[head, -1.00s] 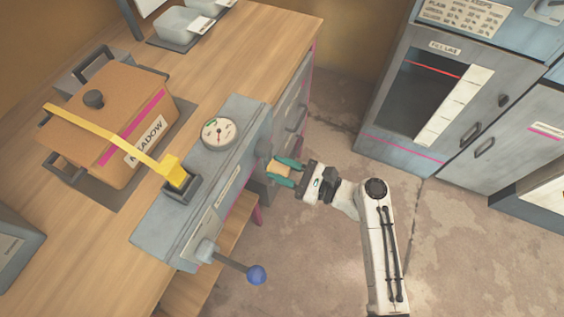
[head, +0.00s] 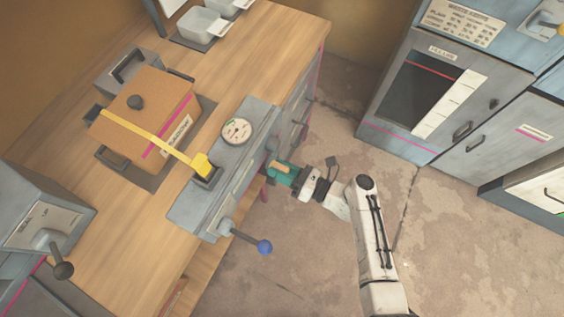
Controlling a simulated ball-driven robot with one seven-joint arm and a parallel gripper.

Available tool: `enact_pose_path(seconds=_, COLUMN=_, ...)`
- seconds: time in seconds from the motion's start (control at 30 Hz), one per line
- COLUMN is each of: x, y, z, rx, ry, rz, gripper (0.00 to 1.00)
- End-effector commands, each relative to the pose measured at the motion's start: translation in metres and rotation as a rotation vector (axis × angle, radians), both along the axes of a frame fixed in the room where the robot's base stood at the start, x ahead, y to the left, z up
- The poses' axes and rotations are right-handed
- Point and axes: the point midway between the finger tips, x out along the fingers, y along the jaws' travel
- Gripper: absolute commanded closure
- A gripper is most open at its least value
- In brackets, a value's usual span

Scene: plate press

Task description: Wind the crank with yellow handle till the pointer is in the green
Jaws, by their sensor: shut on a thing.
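My gripper (head: 284,173), with green fingers, is at the right side of a grey press housing (head: 205,208). It is shut on a short tan-yellow handle (head: 279,165) that sticks out past the fingers; the crank arm behind it is mostly hidden. A round white dial (head: 237,130) sits on top of the housing. Its pointer is too small to read against the coloured marks. A second crank with a blue ball knob (head: 264,247) projects from the housing's near end.
A grey unit with a dark-knobbed crank (head: 62,269) stands at lower left. Grey cabinets (head: 390,110) stand at right. Floor (head: 300,260) between is open.

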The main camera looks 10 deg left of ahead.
Motion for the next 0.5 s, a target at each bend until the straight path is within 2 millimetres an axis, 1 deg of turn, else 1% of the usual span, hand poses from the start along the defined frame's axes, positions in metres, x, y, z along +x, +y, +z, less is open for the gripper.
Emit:
enact_pose_path(seconds=0.03, x=-0.0089, y=0.0019, z=-0.0019, rx=0.005, ry=0.031, rz=0.012, gripper=1.00)
enact_pose_path(seconds=0.23, x=-0.0106, y=0.0027, z=-0.0008, rx=0.025, ry=0.083, rz=0.013, gripper=1.00)
enact_pose_path(seconds=0.5, x=-0.0111, y=0.0031, z=-0.0009, rx=0.031, ry=0.099, rz=0.013, gripper=1.00)
